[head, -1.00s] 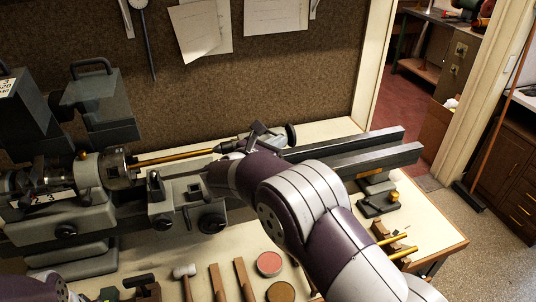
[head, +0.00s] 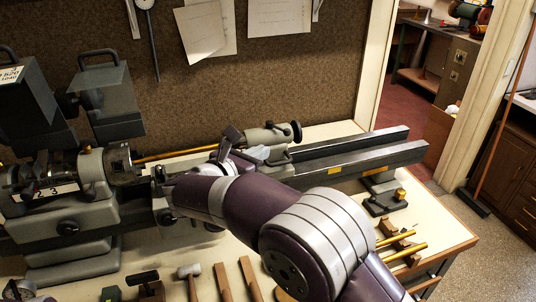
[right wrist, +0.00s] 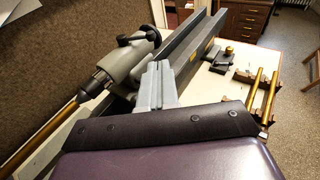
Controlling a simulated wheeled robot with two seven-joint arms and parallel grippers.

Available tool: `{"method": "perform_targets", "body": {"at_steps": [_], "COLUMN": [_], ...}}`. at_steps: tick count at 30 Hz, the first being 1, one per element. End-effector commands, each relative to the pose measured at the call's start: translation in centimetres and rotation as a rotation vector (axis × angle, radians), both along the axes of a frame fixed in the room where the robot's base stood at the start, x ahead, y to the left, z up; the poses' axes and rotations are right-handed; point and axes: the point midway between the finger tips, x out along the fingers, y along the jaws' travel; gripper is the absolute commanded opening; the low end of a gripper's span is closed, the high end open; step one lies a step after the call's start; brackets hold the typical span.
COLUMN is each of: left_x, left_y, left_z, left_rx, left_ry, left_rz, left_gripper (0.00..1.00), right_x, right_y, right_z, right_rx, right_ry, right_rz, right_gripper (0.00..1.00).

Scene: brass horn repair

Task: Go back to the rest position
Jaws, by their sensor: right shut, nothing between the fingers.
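My right arm reaches in from the bottom right of the head view, across the front of the lathe. My right gripper (head: 259,153) is at its far end, by the lathe's tailstock (head: 275,137). In the right wrist view its pale grey fingers (right wrist: 154,84) are together with nothing between them. They appear beside the tailstock (right wrist: 130,62) and over the lathe bed; whether they touch anything I cannot tell.
A brass rod (head: 175,153) runs from the chuck (head: 120,163) towards the tailstock. The lathe bed (head: 365,153) extends right. A mallet (head: 189,272) and wooden-handled tools lie at the front. Brass tubes (head: 403,250) rest on wooden blocks at the right. A pinboard wall stands behind.

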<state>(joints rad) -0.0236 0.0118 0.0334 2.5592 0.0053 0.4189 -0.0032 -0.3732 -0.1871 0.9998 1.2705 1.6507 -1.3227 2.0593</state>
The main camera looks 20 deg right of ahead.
Motion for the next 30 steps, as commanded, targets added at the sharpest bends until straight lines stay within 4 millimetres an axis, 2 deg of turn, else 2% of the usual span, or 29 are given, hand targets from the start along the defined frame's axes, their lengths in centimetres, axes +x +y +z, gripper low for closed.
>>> {"method": "perform_targets", "body": {"at_steps": [3,8,11,14,15,16,17,18,20,21,24,27,30], "left_x": [0.0,0.0,0.0,0.0,0.0,0.0,0.0,0.0,0.0,0.0,0.0,0.0,0.0], "left_y": [0.0,0.0,0.0,0.0,0.0,0.0,0.0,0.0,0.0,0.0,0.0,0.0,0.0], "left_z": [-0.3,-0.3,-0.3,-0.2,-0.2,-0.2,-0.3,-0.3,-0.3,-0.3,-0.3,-0.3,-0.3], "left_rx": [0.0,0.0,0.0,0.0,0.0,0.0,0.0,0.0,0.0,0.0,0.0,0.0,0.0], "left_ry": [0.0,0.0,0.0,0.0,0.0,0.0,0.0,0.0,0.0,0.0,0.0,0.0,0.0], "left_rz": [0.0,0.0,0.0,0.0,0.0,0.0,0.0,0.0,0.0,0.0,0.0,0.0,0.0], "left_gripper": [0.0,0.0,0.0,0.0,0.0,0.0,0.0,0.0,0.0,0.0,0.0,0.0,0.0], "right_x": [-0.5,-0.7,1.2,4.8,5.3,4.9,3.8,1.2,-3.6,-7.0,-14.4,-19.6,-21.5], "right_y": [0.8,0.9,2.3,7.6,10.4,12.3,13.9,15.1,15.1,14.3,11.1,7.8,5.5], "right_z": [0.2,0.4,-0.2,-1.9,-3.3,-4.9,-6.9,-9.9,-13.9,-15.9,-19.1,-20.3,-20.4], "right_rx": [0.0,-0.015,-0.116,-0.539,-0.805,-1.028,-1.263,-1.576,-1.956,2.093,1.79,1.588,1.523], "right_ry": [-0.003,0.024,0.194,0.556,0.73,0.858,0.98,1.119,1.24,-1.24,-0.916,-0.761,-0.772], "right_rz": [0.002,0.006,0.17,0.652,0.889,1.069,1.251,1.49,1.793,-1.916,-1.702,-1.621,-1.624], "right_gripper": [0.0,0.0,0.0,0.0,0.0,0.0,0.0,0.0,0.0,0.0,0.0,0.0,0.0]}}
